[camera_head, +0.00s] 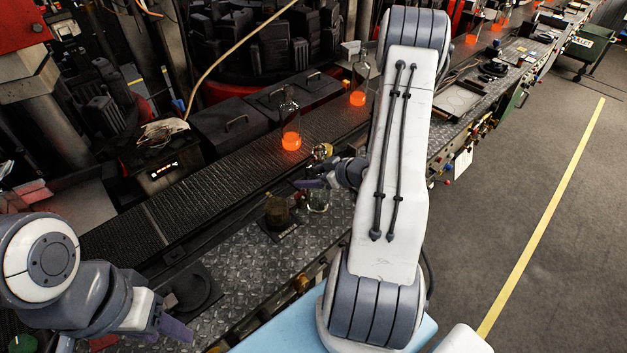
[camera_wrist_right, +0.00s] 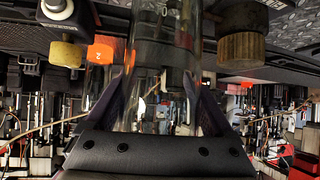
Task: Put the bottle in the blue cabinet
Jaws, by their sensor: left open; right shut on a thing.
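My right gripper (camera_head: 328,180) is shut on a clear glass bottle (camera_head: 318,197) above the diamond-plate ledge beside the conveyor. In the right wrist view the same bottle (camera_wrist_right: 155,55) stands between the two fingers of the gripper (camera_wrist_right: 168,105). My right arm covers much of the middle of the head view. My left gripper (camera_head: 172,326) is open and empty at the lower left, over the ledge. A light blue surface (camera_head: 285,328) shows at the bottom edge, partly behind my right arm; I cannot tell whether it is the blue cabinet.
Clear bottles with glowing orange bases stand on the dark conveyor (camera_head: 180,205), one at the middle (camera_head: 290,120) and one farther back (camera_head: 360,80). A brown cylindrical piece (camera_head: 277,212) stands on the ledge, left of the held bottle.

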